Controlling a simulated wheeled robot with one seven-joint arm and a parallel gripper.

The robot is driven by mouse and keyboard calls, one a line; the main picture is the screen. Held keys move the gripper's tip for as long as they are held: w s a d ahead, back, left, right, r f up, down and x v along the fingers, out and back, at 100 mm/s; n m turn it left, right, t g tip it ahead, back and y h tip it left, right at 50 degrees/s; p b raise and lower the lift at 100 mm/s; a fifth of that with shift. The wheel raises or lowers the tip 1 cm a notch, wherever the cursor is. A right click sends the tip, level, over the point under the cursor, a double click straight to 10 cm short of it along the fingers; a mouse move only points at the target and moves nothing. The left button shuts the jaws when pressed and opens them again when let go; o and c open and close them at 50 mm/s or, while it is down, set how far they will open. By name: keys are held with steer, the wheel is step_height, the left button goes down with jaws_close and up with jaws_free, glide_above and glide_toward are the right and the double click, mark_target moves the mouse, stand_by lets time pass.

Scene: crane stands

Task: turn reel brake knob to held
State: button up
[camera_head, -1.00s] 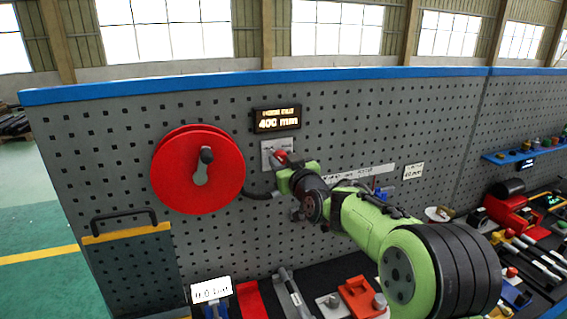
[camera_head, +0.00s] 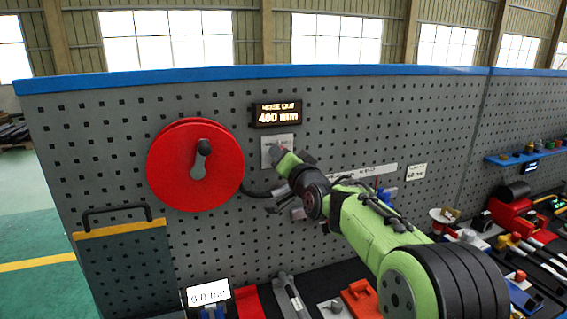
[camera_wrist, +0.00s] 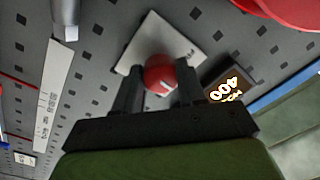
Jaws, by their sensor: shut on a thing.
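The reel brake knob (camera_wrist: 160,74) is a round red knob with a pale mark, on a light plate (camera_wrist: 188,43) fixed to the pegboard. In the wrist view my gripper (camera_wrist: 157,80) has its two dark fingers on either side of the knob, shut on it. In the head view my gripper (camera_head: 276,155) is at the plate (camera_head: 270,146) below the display, and it hides the knob. The words on the plate are too small to read.
A display (camera_head: 277,115) reading 400 mm sits just above the plate. A dark hose runs from the reel behind my gripper. A pale labelled strip (camera_head: 365,172) is to the right. Tools and coloured parts fill the bench below.

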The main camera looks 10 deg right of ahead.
steer(key=shift+m+b, duration=0.75)
steer(key=shift+m, duration=3.15)
steer(key=o, duration=1.1)
steer(key=shift+c, duration=0.2)
steer(key=s+d+b, duration=0.1)
steer(key=s+b, duration=0.1)
steer(key=s, duration=1.3)
steer(key=shift+s+d+f, duration=0.3)
steer(key=shift+s+d, duration=0.05)
steer(key=shift+d, duration=0.05)
